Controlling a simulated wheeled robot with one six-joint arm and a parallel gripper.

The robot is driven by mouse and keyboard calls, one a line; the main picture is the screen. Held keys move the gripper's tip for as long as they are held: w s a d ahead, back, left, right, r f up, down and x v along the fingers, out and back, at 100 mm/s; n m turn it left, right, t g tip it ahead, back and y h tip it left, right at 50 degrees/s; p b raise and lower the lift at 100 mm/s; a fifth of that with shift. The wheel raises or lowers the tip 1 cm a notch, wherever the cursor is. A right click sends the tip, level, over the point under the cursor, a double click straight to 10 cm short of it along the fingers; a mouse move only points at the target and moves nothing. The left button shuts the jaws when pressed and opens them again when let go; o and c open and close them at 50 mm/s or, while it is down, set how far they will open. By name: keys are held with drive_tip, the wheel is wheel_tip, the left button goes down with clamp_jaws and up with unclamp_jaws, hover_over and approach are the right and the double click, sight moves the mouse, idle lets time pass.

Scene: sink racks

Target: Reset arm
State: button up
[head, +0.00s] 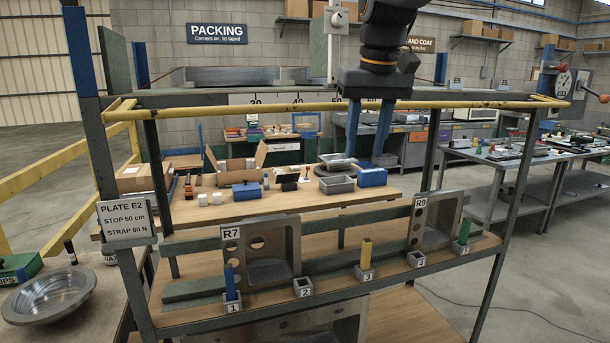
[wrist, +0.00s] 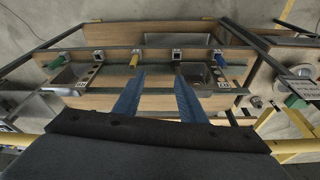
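My gripper (head: 366,152) hangs pointing down at the upper right of the middle in the head view, in front of the rack's yellow rail (head: 290,107). Its two long blue fingers are spread apart with nothing between them. In the wrist view the open fingers (wrist: 158,80) point toward the rack's shelf, with bare wood visible between them. The fingers appear apart from the sinks and pegs. My arm rises out of the top of the head view.
The rack's wooden shelf holds sink R7 (head: 272,258) and sink R9 (head: 436,221). Along its front are a blue peg (head: 229,282), a yellow peg (head: 366,253) and a green peg (head: 464,231) in holders; holders 2 (head: 303,287) and 4 (head: 416,259) are empty. A metal bowl (head: 50,293) sits left.

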drive_tip(key=s+d+f+m+g+b, duration=0.1)
drive_tip(key=s+d+f, duration=0.15)
drive_tip(key=f, duration=0.95)
drive_tip(key=s+d+f+b, duration=0.2)
drive_tip(key=s+f, duration=0.2)
drive_tip(key=f, duration=0.7)
drive_tip(key=s+d+f+b, duration=0.1)
drive_tip(key=s+d+f, duration=0.1)
drive_tip(key=s+f, duration=0.9)
wheel_tip(320, 180, down, 3)
drive_tip(key=shift+d+m+g+h, duration=0.3)
drive_tip(key=shift+d+m, duration=0.1)
